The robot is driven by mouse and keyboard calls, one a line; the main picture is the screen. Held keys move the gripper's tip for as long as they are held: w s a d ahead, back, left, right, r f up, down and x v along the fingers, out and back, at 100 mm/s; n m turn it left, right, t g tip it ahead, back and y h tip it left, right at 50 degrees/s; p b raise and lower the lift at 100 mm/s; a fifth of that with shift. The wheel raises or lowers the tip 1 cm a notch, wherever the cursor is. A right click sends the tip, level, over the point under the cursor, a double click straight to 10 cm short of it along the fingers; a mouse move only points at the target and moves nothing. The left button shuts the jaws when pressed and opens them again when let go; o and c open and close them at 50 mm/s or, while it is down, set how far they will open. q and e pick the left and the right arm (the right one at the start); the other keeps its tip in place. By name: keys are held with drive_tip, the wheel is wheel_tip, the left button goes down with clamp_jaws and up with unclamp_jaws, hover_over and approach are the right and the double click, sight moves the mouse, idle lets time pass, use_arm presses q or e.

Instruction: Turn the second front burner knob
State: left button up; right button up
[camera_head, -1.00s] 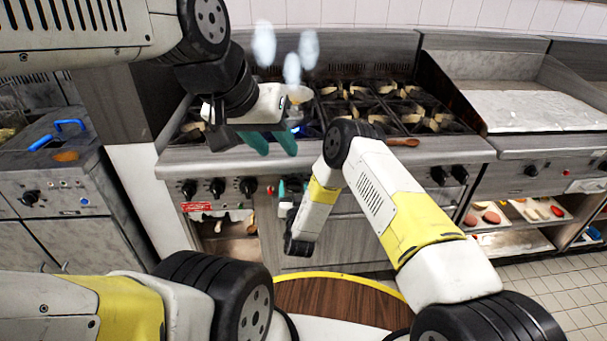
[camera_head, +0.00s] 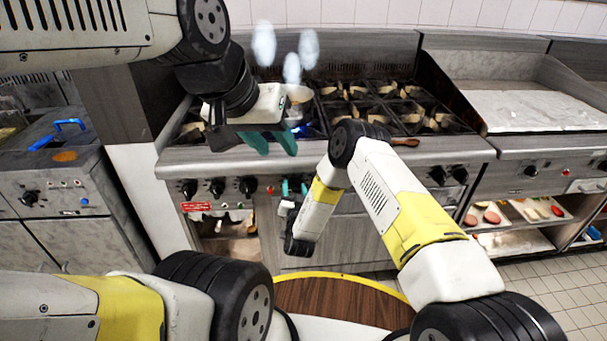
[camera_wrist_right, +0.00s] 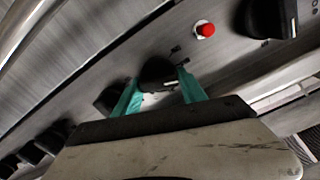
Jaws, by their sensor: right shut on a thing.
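The stove (camera_head: 340,165) has a row of black knobs on its front panel. My right gripper (camera_head: 293,187) is at that panel, just right of a red button (camera_head: 270,189) in the head view. In the right wrist view, its teal fingers (camera_wrist_right: 160,91) are on either side of a black knob (camera_wrist_right: 157,70) and shut on it. The knob's white mark shows between the fingers. My left gripper (camera_head: 271,144) hangs over the stove's front edge, its teal fingers apart and empty. My right arm hides part of the knob row in the head view.
Several other knobs flank the gripped one, including one (camera_head: 248,187) left of the red button and one close by (camera_wrist_right: 110,97). A griddle (camera_head: 535,108) stands to the right.

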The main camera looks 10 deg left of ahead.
drive_tip(key=m, duration=0.7)
drive_tip(key=shift+d+f, duration=0.2)
drive_tip(key=m, duration=0.3)
drive_tip(key=shift+f+m, duration=0.1)
drive_tip(key=shift+m, duration=1.9)
drive_tip(key=shift+f, duration=0.1)
drive_tip(key=o, duration=1.3)
drive_tip(key=v, duration=0.7)
drive_tip(key=shift+s+d, duration=0.15)
drive_tip(key=shift+s, duration=0.25)
